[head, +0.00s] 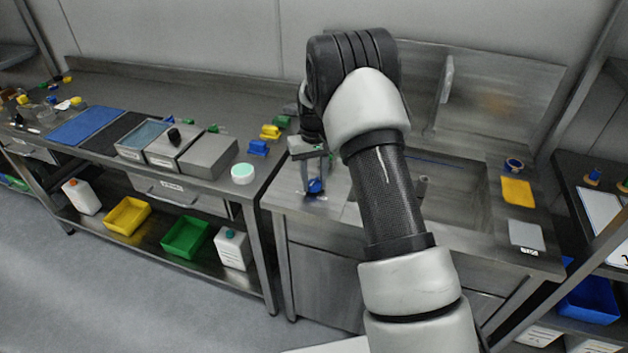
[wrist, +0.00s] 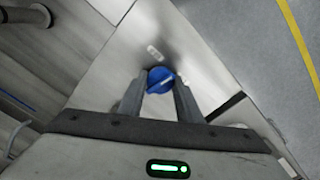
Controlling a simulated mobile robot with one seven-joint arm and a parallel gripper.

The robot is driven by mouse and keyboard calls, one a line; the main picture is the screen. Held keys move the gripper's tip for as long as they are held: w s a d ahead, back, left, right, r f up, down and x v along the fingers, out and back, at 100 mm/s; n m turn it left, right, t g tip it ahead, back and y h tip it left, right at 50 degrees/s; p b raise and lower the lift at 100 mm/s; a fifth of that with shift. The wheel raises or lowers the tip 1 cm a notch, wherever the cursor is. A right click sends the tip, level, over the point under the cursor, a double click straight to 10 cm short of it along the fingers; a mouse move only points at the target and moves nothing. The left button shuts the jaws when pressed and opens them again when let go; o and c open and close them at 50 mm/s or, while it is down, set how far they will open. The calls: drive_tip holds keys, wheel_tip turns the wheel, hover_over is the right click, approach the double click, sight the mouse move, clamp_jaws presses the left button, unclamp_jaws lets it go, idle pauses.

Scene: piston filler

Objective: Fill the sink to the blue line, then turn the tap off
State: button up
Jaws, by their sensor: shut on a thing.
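My gripper (head: 316,178) is shut on a blue tap knob (head: 315,187) on the steel counter left of the sink. In the wrist view the knob (wrist: 160,80) sits between the two fingertips (wrist: 159,90), with a small label plate beside it. The steel sink (head: 465,192) lies to the right, partly hidden behind my arm. A short stretch of the blue line (head: 430,161) shows on its far wall, and it also shows at the left of the wrist view (wrist: 18,102). I cannot make out the water level. A grey pipe end (wrist: 38,15) shows at the wrist view's upper left.
A yellow sponge-like block (head: 517,192), a grey pad (head: 526,234) and a blue round item (head: 514,165) lie right of the sink. The left bench holds metal boxes (head: 208,157) and a white-and-green round tub (head: 242,174). The floor in front is clear.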

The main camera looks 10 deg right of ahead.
sight(314, 183)
drive_tip(key=m, duration=0.7)
idle(0.7)
drive_tip(key=o, duration=1)
drive_tip(key=shift+o, duration=0.2)
wheel_tip(314, 183, up, 18)
drive_tip(key=p, duration=0.1)
drive_tip(key=shift+f, duration=0.25)
